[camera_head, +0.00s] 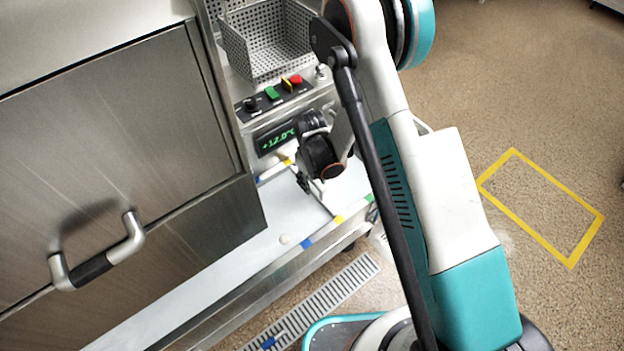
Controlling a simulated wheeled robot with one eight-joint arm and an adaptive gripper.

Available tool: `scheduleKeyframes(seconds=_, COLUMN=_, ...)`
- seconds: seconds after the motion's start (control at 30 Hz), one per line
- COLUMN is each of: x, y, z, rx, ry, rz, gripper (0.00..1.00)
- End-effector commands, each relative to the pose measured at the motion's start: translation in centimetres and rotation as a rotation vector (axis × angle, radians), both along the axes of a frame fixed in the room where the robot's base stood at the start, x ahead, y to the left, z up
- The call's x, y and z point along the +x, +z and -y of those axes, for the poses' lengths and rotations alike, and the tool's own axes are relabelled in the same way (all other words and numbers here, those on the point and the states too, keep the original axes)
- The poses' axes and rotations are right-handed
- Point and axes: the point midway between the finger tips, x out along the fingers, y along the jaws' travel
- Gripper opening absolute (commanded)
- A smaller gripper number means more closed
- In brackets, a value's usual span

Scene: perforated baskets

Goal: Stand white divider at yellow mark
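A white surface (235,268) runs along the front of the steel unit. A yellow mark (338,219) is on its front edge, and another yellow mark (288,162) is at its back. My gripper (304,184) points down at the surface between these two marks. A thin dark-edged line runs from below my gripper towards the front yellow mark. It may be an edge of the white divider, but white on white I cannot tell its outline or whether it stands upright. My gripper's fingers are small and dark, and I cannot see whether they are open or shut.
Blue marks (306,243) and a green mark (368,197) are also on the edge. A perforated basket (268,45) and a control panel (272,95) are behind. A steel door (120,130) stands left.

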Motion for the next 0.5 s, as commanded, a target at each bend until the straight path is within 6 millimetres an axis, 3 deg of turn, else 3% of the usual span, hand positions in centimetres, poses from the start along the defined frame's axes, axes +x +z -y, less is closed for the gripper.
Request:
scheduleKeyframes(seconds=0.27, x=0.0, y=0.4, z=0.0, rx=0.0, ry=0.0, rz=0.0, gripper=0.41)
scheduleKeyframes(seconds=0.5, x=-0.1, y=3.5, z=-0.1, rx=0.0, ry=0.0, rz=0.0, gripper=0.41)
